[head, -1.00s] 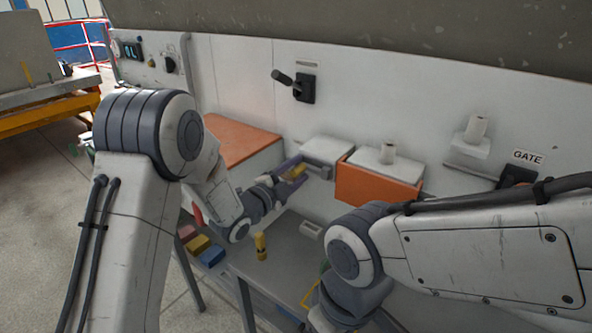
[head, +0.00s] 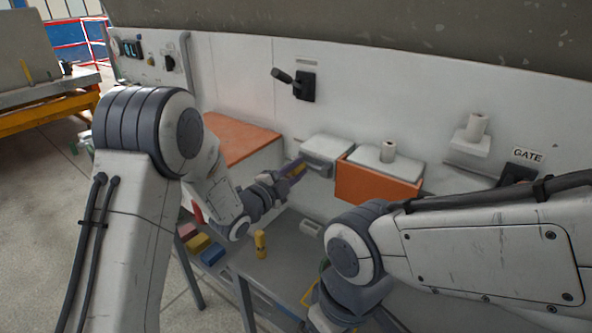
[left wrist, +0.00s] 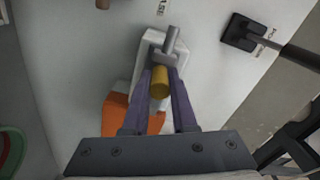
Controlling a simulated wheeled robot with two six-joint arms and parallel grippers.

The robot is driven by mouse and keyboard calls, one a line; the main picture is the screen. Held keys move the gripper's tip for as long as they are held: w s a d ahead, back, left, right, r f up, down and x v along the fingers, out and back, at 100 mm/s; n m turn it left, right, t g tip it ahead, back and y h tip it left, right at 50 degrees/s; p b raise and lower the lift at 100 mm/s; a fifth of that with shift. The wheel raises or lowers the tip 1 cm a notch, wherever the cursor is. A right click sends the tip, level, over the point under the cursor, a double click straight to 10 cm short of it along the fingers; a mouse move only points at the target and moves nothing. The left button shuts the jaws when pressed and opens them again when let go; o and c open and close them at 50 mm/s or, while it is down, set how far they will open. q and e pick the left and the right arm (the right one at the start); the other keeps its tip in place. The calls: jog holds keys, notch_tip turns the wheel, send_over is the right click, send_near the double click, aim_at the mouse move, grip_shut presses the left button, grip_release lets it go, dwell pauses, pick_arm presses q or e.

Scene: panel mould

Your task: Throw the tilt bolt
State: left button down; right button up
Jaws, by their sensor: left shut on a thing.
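The tilt bolt appears as a yellow, round-ended grip (left wrist: 159,82) with a grey metal rod (left wrist: 171,42) on a pale housing (left wrist: 150,48) in the left wrist view. My left gripper (left wrist: 160,88) has one dark purple finger on each side of the yellow grip and is shut on it. In the head view my left gripper (head: 298,169) is at the left side of the pale grey box (head: 327,146) on the wall, with only a little yellow showing between its fingers. My right arm crosses the right side; its fingers cannot be made out.
A black-based lever (head: 304,86) sits on the wall above. An orange-fronted box (head: 372,184) is right of the bolt, and an orange-topped cabinet (head: 238,139) is left. A yellow peg (head: 261,245) stands on the grey table (head: 262,277) below. A GATE label (head: 528,156) is far right.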

aim_at(321, 172)
dwell(0.8)
pick_arm(q)
jog(key=s+d+b, duration=0.1)
jog(key=d+b, duration=0.1)
jog(key=s+d+b, duration=0.2)
jog(key=shift+s+d+f, duration=0.1)
jog(key=shift+d, duration=0.05)
jog(key=c, duration=0.7)
grip_release()
jog(key=shift+s+d, duration=0.1)
jog(key=shift+d, duration=0.05)
